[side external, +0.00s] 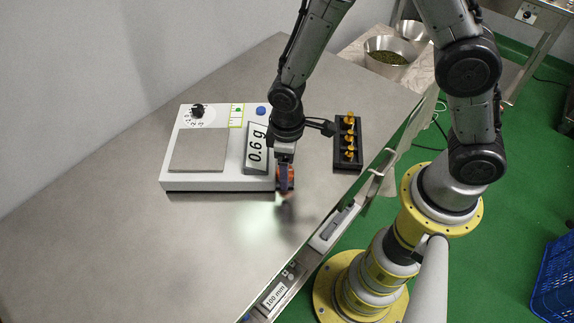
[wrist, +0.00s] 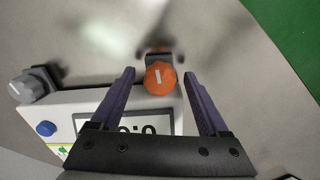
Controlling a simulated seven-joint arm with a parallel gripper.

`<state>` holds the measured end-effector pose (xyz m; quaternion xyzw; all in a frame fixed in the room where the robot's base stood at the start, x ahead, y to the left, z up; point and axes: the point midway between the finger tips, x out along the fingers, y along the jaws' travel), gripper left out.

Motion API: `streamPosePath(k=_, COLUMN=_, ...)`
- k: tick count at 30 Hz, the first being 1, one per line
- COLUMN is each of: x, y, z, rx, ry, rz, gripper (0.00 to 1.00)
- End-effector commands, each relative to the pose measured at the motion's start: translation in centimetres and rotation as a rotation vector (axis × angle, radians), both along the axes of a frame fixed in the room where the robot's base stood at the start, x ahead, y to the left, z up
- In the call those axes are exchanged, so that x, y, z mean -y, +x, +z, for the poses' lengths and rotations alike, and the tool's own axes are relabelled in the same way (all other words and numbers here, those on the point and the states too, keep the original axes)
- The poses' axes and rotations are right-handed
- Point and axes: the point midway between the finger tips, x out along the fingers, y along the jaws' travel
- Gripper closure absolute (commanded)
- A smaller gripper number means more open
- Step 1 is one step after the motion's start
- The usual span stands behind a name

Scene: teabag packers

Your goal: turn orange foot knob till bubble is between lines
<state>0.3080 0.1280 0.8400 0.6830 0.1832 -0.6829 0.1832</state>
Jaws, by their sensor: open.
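The orange foot knob (wrist: 160,78) sits at the edge of the white scale, with a white mark on its face. In the wrist view it lies between the spread fingers of my gripper (wrist: 160,85), apart from both. In the side external view my gripper (side external: 285,185) points down at the scale's front right corner and largely hides the knob. The white scale (side external: 215,185) reads 0.6 g on its display (side external: 257,148). A yellow-framed level window (side external: 237,115) with a green bubble is on its top; the bubble's place between the lines is too small to tell.
A black rack (side external: 347,165) with several yellow-topped pieces stands right of the scale. The steel table (side external: 120,240) is clear at the front left. Metal bowls (side external: 388,57) stand behind.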

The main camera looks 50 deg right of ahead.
Motion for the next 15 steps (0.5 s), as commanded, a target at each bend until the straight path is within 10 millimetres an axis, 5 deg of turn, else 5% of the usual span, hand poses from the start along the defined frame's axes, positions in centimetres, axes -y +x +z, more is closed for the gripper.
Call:
streamPosePath(k=5, x=0.01, y=-0.01, z=0.01, rx=0.000, ry=0.000, rz=0.000, gripper=0.22)
streamPosePath(k=15, x=-0.01, y=0.01, z=0.05, rx=0.000, ry=0.000, rz=0.000, gripper=0.83)
